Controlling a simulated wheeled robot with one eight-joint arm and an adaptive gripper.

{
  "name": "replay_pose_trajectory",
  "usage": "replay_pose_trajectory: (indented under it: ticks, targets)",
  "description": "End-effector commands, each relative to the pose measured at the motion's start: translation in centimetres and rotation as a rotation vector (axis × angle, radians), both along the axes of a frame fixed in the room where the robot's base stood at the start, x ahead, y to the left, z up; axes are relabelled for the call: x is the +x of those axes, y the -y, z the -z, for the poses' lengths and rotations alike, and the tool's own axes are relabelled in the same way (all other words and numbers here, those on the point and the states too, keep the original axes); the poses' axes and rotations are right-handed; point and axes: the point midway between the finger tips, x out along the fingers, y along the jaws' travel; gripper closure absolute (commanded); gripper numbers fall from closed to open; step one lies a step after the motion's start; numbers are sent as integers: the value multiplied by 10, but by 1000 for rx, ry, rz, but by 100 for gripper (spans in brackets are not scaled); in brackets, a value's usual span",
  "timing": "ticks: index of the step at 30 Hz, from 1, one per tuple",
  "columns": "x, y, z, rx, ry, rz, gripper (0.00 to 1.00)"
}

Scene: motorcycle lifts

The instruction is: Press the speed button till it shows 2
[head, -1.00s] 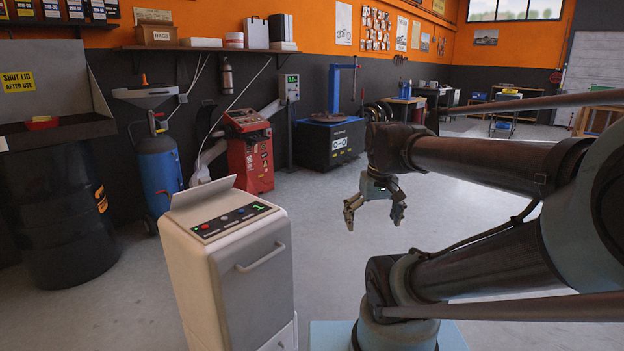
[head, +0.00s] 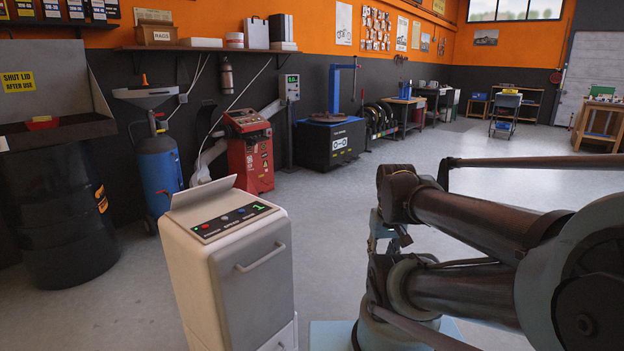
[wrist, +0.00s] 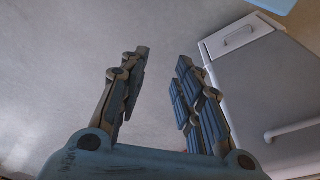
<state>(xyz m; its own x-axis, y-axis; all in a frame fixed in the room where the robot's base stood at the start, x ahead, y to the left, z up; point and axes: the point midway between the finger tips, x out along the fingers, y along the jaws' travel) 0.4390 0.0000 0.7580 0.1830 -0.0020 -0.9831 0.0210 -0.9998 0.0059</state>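A pale cabinet-like machine (head: 225,285) stands at lower centre-left in the head view. Its dark control panel (head: 216,233) carries a red button (head: 207,227) and other small buttons to its right, one bluish (head: 225,218). The button labels are too small to read for sure. The green display (head: 259,207) shows 1. My gripper (wrist: 163,56) is open and empty in the wrist view, its two fingers apart over the floor. The cabinet's front (wrist: 265,85) is at the right there; the panel is out of that view. In the head view my arm mostly hides the gripper.
The cabinet has a raised flap (head: 203,198) behind its panel and a protruding front handle (head: 260,257). A black drum (head: 55,215), blue tank (head: 160,175) and red machine (head: 250,160) stand along the wall.

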Motion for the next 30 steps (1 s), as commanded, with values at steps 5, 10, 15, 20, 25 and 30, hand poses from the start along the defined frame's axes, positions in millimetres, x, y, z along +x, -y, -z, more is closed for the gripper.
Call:
replay_pose_trajectory:
  ticks: [5, 10, 15, 20, 25, 30]
  targets:
    - [1, 0, -1, 0, -1, 0, 100]
    - [1, 0, -1, 0, 0, 0, 100]
    - [1, 0, -1, 0, 0, 0, 100]
    - [1, 0, -1, 0, 0, 0, 100]
    - [1, 0, -1, 0, 0, 0, 100]
    - [1, 0, -1, 0, 0, 0, 100]
